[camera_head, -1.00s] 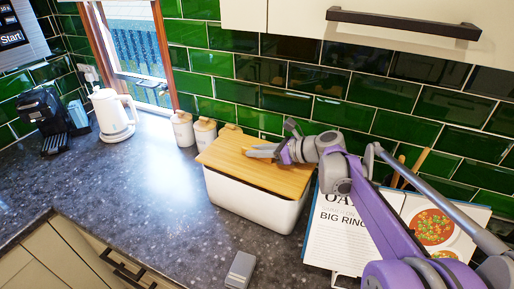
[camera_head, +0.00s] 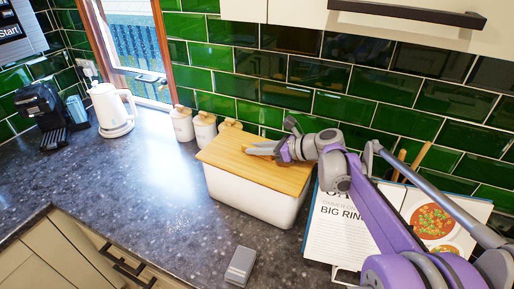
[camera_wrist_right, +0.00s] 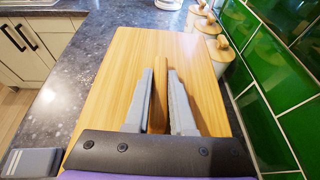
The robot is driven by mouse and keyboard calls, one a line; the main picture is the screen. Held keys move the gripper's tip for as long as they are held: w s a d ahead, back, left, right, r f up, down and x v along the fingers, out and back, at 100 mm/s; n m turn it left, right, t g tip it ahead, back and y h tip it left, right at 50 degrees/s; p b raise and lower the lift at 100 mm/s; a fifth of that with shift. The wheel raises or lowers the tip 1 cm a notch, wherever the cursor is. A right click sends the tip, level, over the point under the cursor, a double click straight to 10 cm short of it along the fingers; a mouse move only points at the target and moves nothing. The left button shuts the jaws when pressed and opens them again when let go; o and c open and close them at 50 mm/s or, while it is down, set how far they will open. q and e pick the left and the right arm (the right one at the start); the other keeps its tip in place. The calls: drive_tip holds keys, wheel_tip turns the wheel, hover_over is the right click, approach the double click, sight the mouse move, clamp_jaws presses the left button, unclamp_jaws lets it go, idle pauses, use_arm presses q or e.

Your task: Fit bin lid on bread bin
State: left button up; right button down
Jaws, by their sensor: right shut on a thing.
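The white bread bin (camera_head: 250,200) stands on the dark counter against the green tiled wall. The wooden bin lid (camera_head: 237,165) lies over its top, roughly in line with the bin's sides; I cannot tell whether it is fully seated. My right gripper (camera_head: 250,149) is at the lid's upper face. In the right wrist view, the fingers of my right gripper (camera_wrist_right: 160,95) are closed on both sides of a wooden handle (camera_wrist_right: 160,80) in the middle of the lid (camera_wrist_right: 115,90). The far rim of the bin is hidden under the lid. My left gripper is not in view.
Several white canisters with wooden tops (camera_head: 205,130) stand close behind the bin. A cookbook (camera_head: 345,225) leans right of it, below my right arm. A small grey box (camera_head: 241,265) lies in front. A white kettle (camera_head: 112,108) stands far left; the counter between is clear.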

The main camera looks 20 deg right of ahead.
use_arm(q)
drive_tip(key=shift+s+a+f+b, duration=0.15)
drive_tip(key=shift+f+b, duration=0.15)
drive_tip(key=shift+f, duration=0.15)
use_arm(e)
drive_tip(key=shift+a+f, duration=0.1)
drive_tip(key=shift+f, duration=0.5)
drive_tip(key=c, duration=0.7)
unclamp_jaws()
drive_tip(key=shift+s, duration=0.1)
